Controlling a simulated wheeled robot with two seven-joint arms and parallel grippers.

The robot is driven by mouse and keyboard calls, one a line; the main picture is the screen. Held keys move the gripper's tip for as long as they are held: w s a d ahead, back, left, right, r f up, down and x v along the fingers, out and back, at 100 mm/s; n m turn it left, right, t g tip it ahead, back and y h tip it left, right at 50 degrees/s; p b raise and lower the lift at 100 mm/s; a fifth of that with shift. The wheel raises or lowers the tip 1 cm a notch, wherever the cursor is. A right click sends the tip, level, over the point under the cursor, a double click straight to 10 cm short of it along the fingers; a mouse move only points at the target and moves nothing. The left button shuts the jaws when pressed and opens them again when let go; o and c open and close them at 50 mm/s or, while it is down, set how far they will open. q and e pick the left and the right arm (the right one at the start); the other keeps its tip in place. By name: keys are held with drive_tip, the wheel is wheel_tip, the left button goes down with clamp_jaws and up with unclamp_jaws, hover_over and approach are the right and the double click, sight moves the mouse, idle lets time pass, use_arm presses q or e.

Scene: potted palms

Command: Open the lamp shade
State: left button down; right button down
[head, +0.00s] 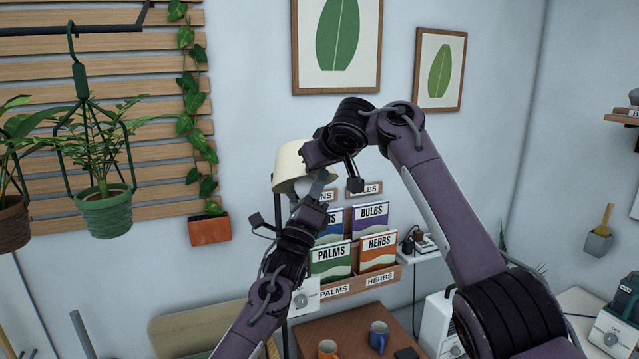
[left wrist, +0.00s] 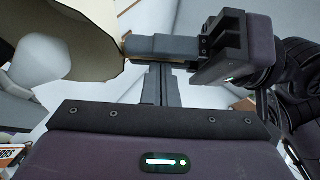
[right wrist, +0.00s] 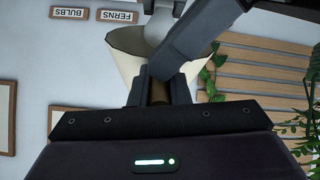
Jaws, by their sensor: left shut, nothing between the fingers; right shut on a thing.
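The cream lamp shade (head: 287,163) hangs tilted on its lamp in the middle of the head view, with a pale bulb (head: 303,186) under it. My right gripper (head: 308,160) is shut on the shade's edge. The right wrist view shows its fingers (right wrist: 160,80) against the shade (right wrist: 121,65). My left gripper (head: 320,183) is shut and empty just below the right one. In the left wrist view its closed fingers (left wrist: 154,85) sit beside the shade's shadowed inside (left wrist: 80,42). The fingers partly hide the shade's edge.
A rack of seed packets (head: 330,260) is on the wall just behind my left gripper. A hanging potted palm (head: 104,212) is at left.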

drive_tip(key=shift+r, duration=0.15)
use_arm(q)
drive_tip(key=shift+w+a+r, duration=0.2)
drive_tip(key=shift+w+r, duration=0.1)
drive_tip(key=shift+r, duration=0.4)
use_arm(e)
drive_tip(key=shift+a+f, duration=0.1)
drive_tip(key=shift+f, duration=0.15)
drive_tip(key=c, duration=1.4)
unclamp_jaws()
use_arm(q)
drive_tip(key=shift+s+d, duration=0.1)
use_arm(e)
drive_tip(key=shift+o, duration=0.2)
use_arm(q)
drive_tip(key=shift+f, duration=0.1)
use_arm(e)
drive_tip(key=shift+r, duration=0.1)
